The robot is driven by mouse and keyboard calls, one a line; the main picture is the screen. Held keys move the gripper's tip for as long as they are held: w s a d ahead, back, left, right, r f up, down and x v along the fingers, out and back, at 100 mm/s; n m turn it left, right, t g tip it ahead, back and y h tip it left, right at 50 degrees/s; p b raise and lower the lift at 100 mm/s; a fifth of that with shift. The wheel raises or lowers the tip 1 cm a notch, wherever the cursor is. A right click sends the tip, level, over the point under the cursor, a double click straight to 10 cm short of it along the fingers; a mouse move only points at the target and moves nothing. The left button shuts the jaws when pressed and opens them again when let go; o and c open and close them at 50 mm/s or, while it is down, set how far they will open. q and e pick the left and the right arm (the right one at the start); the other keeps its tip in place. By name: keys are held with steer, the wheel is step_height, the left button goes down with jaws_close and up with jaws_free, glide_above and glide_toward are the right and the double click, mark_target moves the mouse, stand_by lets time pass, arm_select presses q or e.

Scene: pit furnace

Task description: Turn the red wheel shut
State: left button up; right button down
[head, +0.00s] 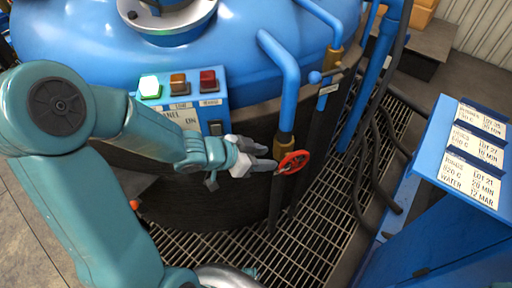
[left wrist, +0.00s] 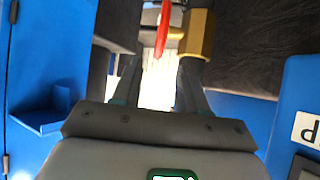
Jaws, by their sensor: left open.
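The red wheel (head: 292,162) is a small handwheel on the brass valve (head: 286,141) of a blue vertical pipe at the furnace's side. My left gripper (head: 269,157) is open, with its fingertips just left of the wheel in the head view. In the left wrist view the wheel (left wrist: 163,28) shows edge-on as a thin red strip, ahead of the gap between the open fingers (left wrist: 160,78). The brass valve body (left wrist: 198,33) is beside it, past the right finger. I cannot tell whether a finger touches the wheel.
The blue furnace (head: 236,30) fills the back. A button panel (head: 190,117) is above my left forearm. A second pipe (head: 375,80) and dark hoses (head: 366,190) stand right of the wheel. A blue stand with labels (head: 425,165) is at right. Grating (head: 310,215) covers the floor.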

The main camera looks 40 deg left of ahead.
arm_select(q)
steer(key=shift+p+v, duration=0.35)
steer(key=shift+v, duration=0.9)
